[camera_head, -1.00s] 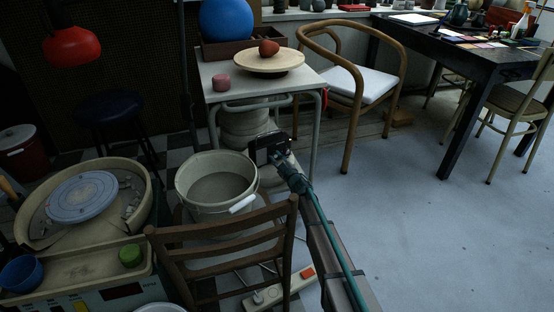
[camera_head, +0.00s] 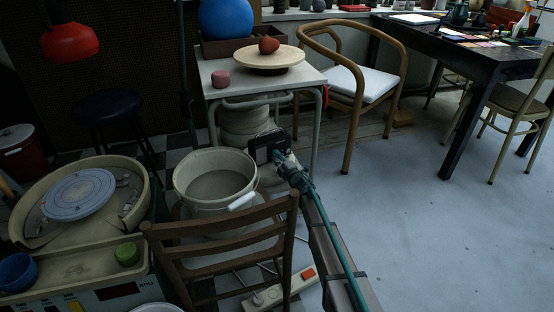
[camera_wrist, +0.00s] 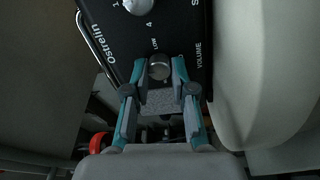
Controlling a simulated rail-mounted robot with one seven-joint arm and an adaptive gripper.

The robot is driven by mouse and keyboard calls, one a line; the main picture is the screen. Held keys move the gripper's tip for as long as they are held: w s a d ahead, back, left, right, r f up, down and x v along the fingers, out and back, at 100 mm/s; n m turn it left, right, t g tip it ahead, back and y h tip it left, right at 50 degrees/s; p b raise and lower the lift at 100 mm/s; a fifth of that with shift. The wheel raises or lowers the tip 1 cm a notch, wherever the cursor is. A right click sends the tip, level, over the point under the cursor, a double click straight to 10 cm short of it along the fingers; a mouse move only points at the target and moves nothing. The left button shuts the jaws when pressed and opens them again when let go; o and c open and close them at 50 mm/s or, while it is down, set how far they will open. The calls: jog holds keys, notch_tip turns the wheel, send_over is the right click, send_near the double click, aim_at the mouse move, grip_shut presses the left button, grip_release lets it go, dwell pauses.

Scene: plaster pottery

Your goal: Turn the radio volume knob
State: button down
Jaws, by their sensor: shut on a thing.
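The radio (camera_wrist: 120,40) is black with white lettering, including "Ostrelin", "LOW" and "VOLUME". A small round knob (camera_wrist: 159,67) sits on its face above the speckled grey lower strip. My gripper (camera_wrist: 159,72) has one teal-and-grey finger on each side of this knob and is shut on it. A larger silver knob (camera_wrist: 141,4) is cut off at the top edge of the wrist view. In the head view, the radio (camera_head: 264,145) is a small dark box by the table's front, and my gripper (camera_head: 279,157) is at it; the knob is too small to make out there.
A pale bucket (camera_head: 178,180) stands just left of my gripper. A wooden chair (camera_head: 222,229) is in front, close to my arm. The pale table (camera_head: 215,75) stands behind. A power strip (camera_head: 282,290) lies on the floor. Open floor (camera_head: 430,240) is to the right.

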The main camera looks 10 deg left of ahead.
dwell(0.3)
jog(key=c, duration=1)
grip_release()
jog(key=shift+o, duration=0.2)
jog(key=shift+s, duration=0.1)
jog(key=v, duration=1.2)
